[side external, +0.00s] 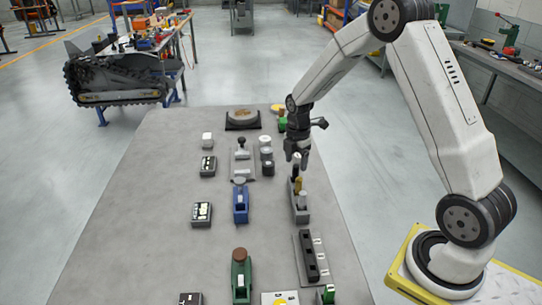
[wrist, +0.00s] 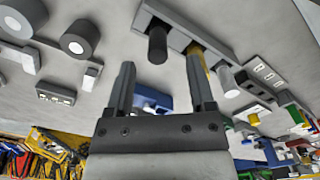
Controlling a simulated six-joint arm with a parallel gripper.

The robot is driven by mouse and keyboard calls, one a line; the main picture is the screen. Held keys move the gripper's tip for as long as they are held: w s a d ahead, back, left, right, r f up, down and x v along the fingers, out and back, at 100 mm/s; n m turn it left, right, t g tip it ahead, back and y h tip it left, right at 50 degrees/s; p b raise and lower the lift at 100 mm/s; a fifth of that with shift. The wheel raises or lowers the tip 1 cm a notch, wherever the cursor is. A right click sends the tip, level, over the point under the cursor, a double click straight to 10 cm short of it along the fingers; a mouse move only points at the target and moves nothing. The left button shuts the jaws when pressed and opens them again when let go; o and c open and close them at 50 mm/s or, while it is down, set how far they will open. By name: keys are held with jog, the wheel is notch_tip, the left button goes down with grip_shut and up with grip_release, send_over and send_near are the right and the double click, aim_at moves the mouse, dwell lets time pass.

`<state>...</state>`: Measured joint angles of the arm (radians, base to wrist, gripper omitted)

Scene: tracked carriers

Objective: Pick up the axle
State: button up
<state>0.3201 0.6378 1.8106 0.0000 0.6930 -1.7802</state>
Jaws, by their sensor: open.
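A grey holder (side external: 301,214) with several upright pegs stands right of the table's middle. In the wrist view the holder (wrist: 180,30) carries a black cylinder (wrist: 157,45), a brass-yellow peg (wrist: 207,62) and a pale grey peg (wrist: 228,82). The pale peg also shows in the side view (side external: 302,200). I cannot tell for sure which of them is the axle. My gripper (side external: 297,157) points down just over the holder's far end. In the wrist view its fingers (wrist: 160,66) are apart, with nothing held; the right finger partly covers the yellow peg.
A blue block (side external: 240,204) and a green one (side external: 241,276) stand left of the holder. A dark slotted rack (side external: 310,256) lies nearer the camera. A tracked carrier (side external: 115,78) is at the back left. The table's left side (side external: 130,215) is clear.

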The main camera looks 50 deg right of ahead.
aim_at(296, 166)
jog(key=shift+w+d+f, duration=0.1)
jog(key=shift+f, duration=2.4)
grip_shut()
